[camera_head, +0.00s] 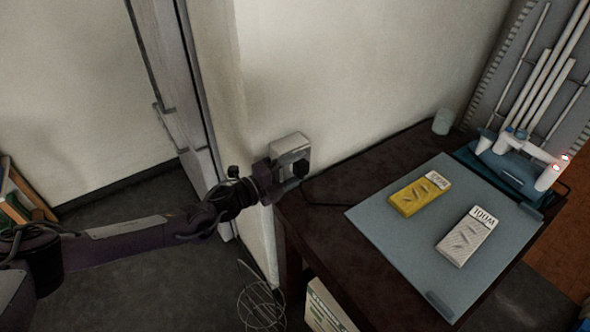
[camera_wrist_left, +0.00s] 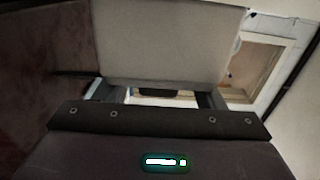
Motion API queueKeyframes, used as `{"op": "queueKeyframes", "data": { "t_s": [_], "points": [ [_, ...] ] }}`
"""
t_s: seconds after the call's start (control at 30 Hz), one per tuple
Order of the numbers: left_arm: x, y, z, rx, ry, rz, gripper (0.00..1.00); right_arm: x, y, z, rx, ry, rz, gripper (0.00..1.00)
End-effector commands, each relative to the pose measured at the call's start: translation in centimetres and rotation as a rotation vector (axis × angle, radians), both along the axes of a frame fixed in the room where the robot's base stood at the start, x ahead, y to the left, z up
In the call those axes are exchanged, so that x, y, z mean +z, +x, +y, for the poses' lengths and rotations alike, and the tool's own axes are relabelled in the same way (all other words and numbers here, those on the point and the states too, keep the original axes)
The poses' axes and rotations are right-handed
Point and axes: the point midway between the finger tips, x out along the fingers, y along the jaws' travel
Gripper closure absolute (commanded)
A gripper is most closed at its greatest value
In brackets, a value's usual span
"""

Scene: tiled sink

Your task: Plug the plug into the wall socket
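The wall socket (camera_head: 290,146) is a pale box on the wall corner, above the table's left end. A black piece, seemingly the plug (camera_head: 300,168), is at the socket's lower right front; a dark cord runs from below it along the table. I cannot tell whether it is seated. My left gripper (camera_head: 276,180) is just below and left of the socket, its fingertips mostly hidden. In the left wrist view the fingers stand apart (camera_wrist_left: 157,96), with a small dark piece (camera_wrist_left: 158,92) between them and gaps beside it. A pale box face (camera_wrist_left: 165,45) fills the view ahead. My right gripper is not seen.
The dark table (camera_head: 330,200) holds a grey mat (camera_head: 400,235) with a yellow box (camera_head: 420,195) and a white box (camera_head: 467,237). A white-and-blue device (camera_head: 515,160) and a cup (camera_head: 443,121) stand behind. A wire basket (camera_head: 262,305) is on the floor.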

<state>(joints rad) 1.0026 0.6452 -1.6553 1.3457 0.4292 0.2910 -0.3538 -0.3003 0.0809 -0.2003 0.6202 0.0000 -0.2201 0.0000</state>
Motion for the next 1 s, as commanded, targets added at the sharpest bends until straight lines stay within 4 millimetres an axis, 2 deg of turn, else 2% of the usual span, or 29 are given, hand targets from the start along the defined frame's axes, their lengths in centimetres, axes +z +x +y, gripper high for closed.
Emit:
{"op": "queueKeyframes", "data": {
  "t_s": [0.27,0.7,1.0],
  "points": [
    [-0.2,-0.3,0.5,0.002,0.002,0.003,0.37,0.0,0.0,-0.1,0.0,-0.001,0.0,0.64],
    [-0.2,-4.1,5.7,0.001,0.001,0.002,0.37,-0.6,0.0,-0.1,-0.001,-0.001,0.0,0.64],
    [0.0,-4.6,6.3,0.0,0.0,0.0,0.37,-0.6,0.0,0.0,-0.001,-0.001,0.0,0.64]
  ]
}}
